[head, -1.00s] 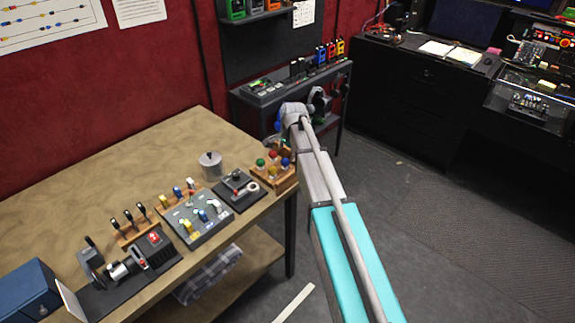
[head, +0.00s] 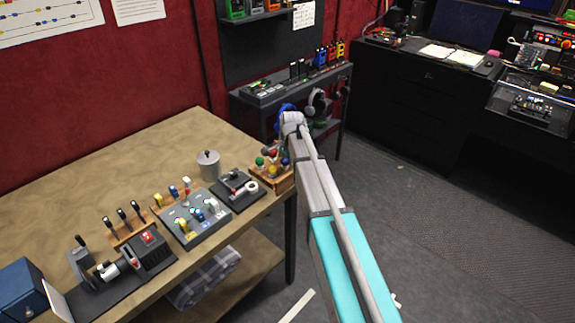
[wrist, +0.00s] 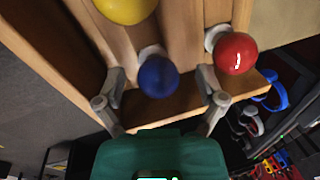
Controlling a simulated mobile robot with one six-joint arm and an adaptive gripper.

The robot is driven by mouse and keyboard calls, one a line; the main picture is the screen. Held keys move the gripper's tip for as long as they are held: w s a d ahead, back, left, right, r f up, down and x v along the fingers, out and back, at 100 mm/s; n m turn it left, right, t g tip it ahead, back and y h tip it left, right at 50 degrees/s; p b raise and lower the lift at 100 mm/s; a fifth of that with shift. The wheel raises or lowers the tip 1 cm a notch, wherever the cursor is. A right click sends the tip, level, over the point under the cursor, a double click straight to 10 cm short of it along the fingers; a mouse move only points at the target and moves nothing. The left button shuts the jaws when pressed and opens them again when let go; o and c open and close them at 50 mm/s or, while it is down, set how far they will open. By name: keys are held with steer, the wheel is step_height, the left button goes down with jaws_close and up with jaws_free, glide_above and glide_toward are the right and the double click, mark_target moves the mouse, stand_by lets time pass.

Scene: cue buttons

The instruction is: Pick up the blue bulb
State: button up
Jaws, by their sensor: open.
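The blue bulb (wrist: 158,76) stands in a wooden rack (wrist: 175,106), near its edge, in the wrist view. My gripper (wrist: 161,84) is open, with one finger on each side of the blue bulb and gaps between them. A red bulb (wrist: 235,53) is to the right and a yellow bulb (wrist: 125,8) is above left in the rack. In the head view the rack (head: 283,184) sits at the right end of the wooden table, with a green bulb (head: 260,161) showing.
A black joystick-like device (head: 237,191) sits left of the rack, with a grey lidded pot (head: 208,165) behind it. A panel of coloured switches (head: 192,222) is farther left. The back left of the table (head: 120,165) is clear.

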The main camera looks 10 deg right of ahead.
steer(key=shift+c, duration=0.2)
steer(key=c, duration=1)
steer(key=shift+r, duration=0.25)
step_height(320, 180, up, 2)
steer(key=p, duration=0.2)
steer(key=shift+r+p, duration=0.15)
steer(key=shift+p, duration=0.2)
steer(key=s+d+r+p, duration=0.2)
steer(key=s+r+p, duration=0.1)
steer(key=s+d+r+p, duration=0.3)
steer(key=s+r+p, duration=0.1)
steer(key=s+d+r+p, duration=0.3)
steer(key=s, duration=0.1)
steer(key=shift+s+d+r, duration=0.15)
